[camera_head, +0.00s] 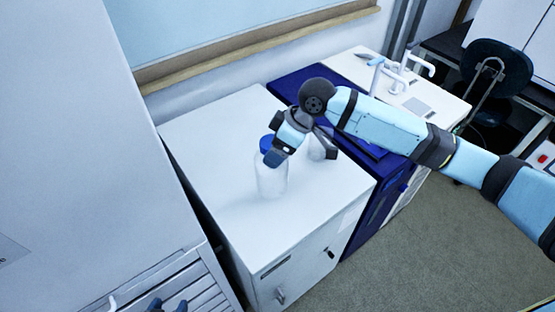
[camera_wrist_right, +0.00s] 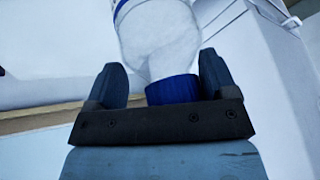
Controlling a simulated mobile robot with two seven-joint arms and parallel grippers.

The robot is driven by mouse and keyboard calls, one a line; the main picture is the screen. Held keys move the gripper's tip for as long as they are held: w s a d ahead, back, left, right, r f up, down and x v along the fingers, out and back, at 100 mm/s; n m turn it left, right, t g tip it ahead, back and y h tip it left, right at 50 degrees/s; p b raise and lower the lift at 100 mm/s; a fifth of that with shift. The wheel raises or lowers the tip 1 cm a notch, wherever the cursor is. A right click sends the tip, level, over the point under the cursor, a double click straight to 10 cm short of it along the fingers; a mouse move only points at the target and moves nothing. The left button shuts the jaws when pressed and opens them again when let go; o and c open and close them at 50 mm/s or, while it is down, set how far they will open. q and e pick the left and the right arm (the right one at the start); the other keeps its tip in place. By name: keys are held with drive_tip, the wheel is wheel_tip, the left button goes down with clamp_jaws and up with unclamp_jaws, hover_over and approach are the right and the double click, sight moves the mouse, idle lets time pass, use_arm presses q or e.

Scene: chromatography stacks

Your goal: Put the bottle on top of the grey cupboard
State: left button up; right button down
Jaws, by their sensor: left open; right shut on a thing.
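The bottle (camera_head: 271,181) is clear-whitish with a blue cap and is upright over the top of the grey cupboard (camera_head: 222,140). I cannot tell whether its base touches the surface. My right gripper (camera_head: 278,155) is shut on it at the cap. In the right wrist view, the blue cap (camera_wrist_right: 172,89) sits between the two fingers (camera_wrist_right: 172,84), with the pale bottle body (camera_wrist_right: 160,40) beyond. My left gripper (camera_head: 168,305) shows only as dark fingertips at the bottom edge, open and empty, in front of the tall cabinet's lower slats.
Another pale vessel (camera_head: 321,148) stands on the cupboard just behind my right gripper. A tall white cabinet (camera_head: 75,130) borders the cupboard at left. A blue unit (camera_head: 372,205) and white sink counter (camera_head: 425,95) are at right. The cupboard's front top is clear.

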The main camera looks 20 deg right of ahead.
drive_tip(key=shift+f, duration=2.45)
unclamp_jaws()
drive_tip(key=shift+f, duration=0.2)
drive_tip(key=shift+r, duration=0.15)
drive_tip(key=v, duration=1.2)
drive_tip(key=shift+b, duration=0.3)
